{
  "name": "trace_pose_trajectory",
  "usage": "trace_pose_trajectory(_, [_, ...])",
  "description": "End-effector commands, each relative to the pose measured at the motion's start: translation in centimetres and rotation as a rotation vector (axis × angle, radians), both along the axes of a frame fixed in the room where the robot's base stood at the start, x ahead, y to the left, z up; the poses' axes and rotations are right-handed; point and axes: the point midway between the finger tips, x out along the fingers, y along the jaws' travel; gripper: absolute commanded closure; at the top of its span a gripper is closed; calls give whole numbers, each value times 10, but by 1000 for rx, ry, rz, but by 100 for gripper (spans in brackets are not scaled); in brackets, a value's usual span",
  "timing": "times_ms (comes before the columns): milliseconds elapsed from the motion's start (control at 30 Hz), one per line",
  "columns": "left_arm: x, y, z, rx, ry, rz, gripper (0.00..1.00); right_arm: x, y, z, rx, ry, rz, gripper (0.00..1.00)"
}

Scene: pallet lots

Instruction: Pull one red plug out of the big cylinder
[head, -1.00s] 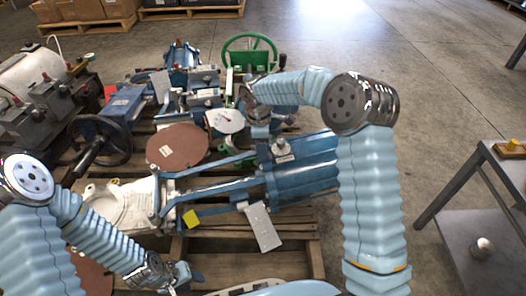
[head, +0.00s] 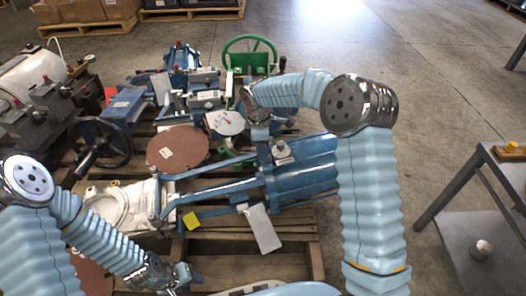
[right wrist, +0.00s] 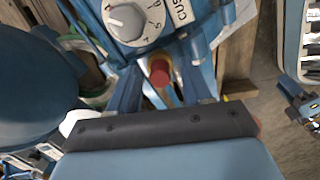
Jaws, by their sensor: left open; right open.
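The big cylinder (head: 305,168) is blue and lies on the pallet in the middle of the head view, partly behind my right arm. A red plug (right wrist: 159,72) shows in the right wrist view, between the two fingers of my right gripper (right wrist: 162,90). The fingers are open, and I cannot tell whether they touch it. In the head view my right gripper (head: 261,137) points down at the near-left end of the cylinder and hides the plug. My left gripper (head: 182,280) is open and empty at the lower left, above the pallet's near side.
A brown disc (head: 177,149), a black handwheel (head: 100,142) and a green wheel (head: 250,52) crowd the pallet (head: 240,238). A grey table (head: 480,205) stands at the right; the floor between is clear.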

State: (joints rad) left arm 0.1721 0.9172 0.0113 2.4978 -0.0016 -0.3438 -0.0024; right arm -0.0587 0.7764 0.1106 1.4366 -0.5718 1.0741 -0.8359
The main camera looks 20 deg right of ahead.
Motion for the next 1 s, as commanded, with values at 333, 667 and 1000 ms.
trace_pose_trajectory(333, [0, 0, 4, 0, 0, 0, 57, 0, 0, 1, 0, 0, 0, 51])
trace_pose_trajectory(667, [0, 0, 4, 0, 0, 0, 57, 0, 0, 0, 0, 0, 0, 57])
trace_pose_trajectory(1000, [0, 0, 4, 0, 0, 0, 57, 0, 0, 0, 0, 0, 0, 100])
